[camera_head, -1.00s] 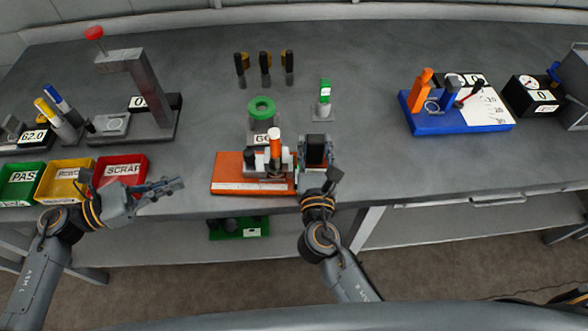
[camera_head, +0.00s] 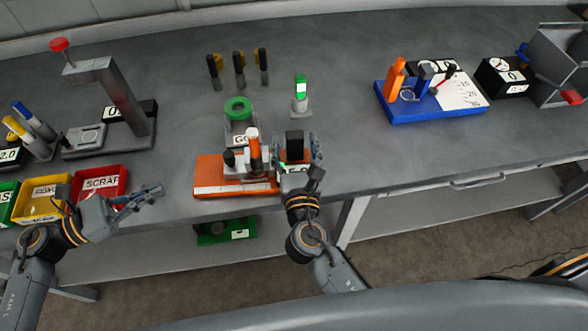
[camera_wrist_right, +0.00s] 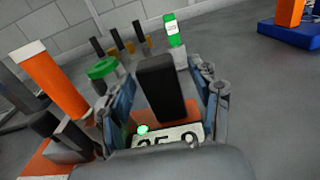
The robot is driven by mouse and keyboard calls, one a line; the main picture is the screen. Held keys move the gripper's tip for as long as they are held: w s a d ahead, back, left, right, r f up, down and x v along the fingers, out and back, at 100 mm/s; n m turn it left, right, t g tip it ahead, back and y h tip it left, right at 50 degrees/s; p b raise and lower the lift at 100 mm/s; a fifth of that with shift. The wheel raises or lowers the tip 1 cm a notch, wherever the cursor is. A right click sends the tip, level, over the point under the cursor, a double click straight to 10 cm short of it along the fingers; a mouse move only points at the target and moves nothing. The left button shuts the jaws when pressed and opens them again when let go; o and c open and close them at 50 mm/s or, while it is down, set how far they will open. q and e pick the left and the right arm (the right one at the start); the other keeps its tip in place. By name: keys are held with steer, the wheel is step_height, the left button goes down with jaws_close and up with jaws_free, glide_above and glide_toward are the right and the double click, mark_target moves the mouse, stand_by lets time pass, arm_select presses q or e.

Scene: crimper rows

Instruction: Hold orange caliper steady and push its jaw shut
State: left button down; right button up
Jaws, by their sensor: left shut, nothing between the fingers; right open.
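The orange caliper (camera_head: 212,189) lies near the front edge of the bench, with a pale scale strip along its front. An upright orange cylinder with a white top (camera_head: 253,150) stands at its grey jaws and also shows in the right wrist view (camera_wrist_right: 56,85). My right gripper (camera_head: 297,148) is open, its fingers on either side of the caliper's black upright block (camera_wrist_right: 161,85). Contact with the block cannot be told. A digital readout shows below the block, its digits partly hidden. My left gripper (camera_head: 150,193) is shut and empty, left of the caliper and apart from it.
A red scrap bin (camera_head: 123,184) and a yellow bin (camera_head: 22,216) stand near my left gripper. Behind the caliper are a green ring gauge (camera_head: 238,106) and a green-topped piece (camera_head: 300,88). A blue fixture (camera_head: 400,116) stands right. Bench between it and the caliper is clear.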

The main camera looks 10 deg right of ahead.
steer(key=s+a, duration=0.1)
steer(key=s, duration=1)
steer(key=shift+s, duration=0.1)
